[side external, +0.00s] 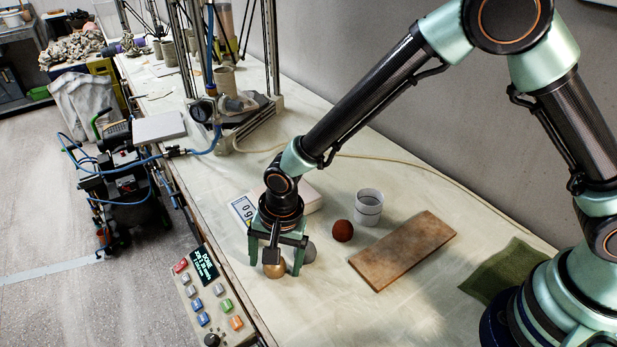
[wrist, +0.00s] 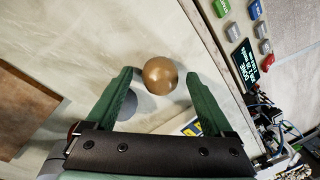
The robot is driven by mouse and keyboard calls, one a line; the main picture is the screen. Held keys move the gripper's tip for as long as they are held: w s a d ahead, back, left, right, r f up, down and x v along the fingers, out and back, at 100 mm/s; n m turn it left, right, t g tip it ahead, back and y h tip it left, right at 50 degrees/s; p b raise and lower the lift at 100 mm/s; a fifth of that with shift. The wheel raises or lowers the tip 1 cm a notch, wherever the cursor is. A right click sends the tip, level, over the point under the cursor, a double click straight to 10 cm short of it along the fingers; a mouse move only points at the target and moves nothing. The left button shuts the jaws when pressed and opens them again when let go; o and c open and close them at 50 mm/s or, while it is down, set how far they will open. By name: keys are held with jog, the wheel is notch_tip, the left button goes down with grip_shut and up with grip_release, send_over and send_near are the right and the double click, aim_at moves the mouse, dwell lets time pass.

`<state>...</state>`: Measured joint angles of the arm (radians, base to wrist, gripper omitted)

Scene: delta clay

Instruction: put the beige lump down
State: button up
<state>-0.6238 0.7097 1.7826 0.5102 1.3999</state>
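The beige lump (side external: 273,269) is a smooth, golden-tan ball. In the side view it appears to rest on the pale cloth at the table's near-left part, under my gripper (side external: 277,262). In the wrist view the lump (wrist: 160,75) lies between the tips of my green fingers (wrist: 160,77), with a visible gap on each side. My gripper is open, astride the lump and not closed on it. The lump's contact with the cloth is not clearly seen.
A grey lump (side external: 308,252) sits just right of the gripper. A red-brown ball (side external: 343,231), a white cup (side external: 368,207) and a brown board (side external: 403,249) lie farther right. A scale (side external: 242,208) is behind the gripper. A button panel (side external: 212,299) lines the table edge.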

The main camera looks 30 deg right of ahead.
aim_at(283, 263)
jog(key=shift+r, duration=0.1)
notch_tip(283, 263, up, 11)
jog(key=s, duration=0.1)
jog(key=d+r+n+t, duration=0.1)
jog(key=d+r+n, duration=0.1)
jog(key=d+r, duration=0.4)
jog(key=d+r+n+t, duration=0.15)
jog(key=d+r, duration=0.25)
jog(key=d, duration=0.5)
jog(key=s+d+r+n+t, duration=0.1)
jog(key=s+d+n, duration=0.1)
jog(key=d, duration=0.4)
jog(key=s+d+r+n+t+h, duration=0.1)
jog(key=s+d+r+n, duration=0.1)
jog(key=s+d, duration=0.3)
jog(key=shift+s+d+n, duration=0.3)
jog(key=shift+d+n, duration=0.1)
jog(key=shift+n, duration=0.25)
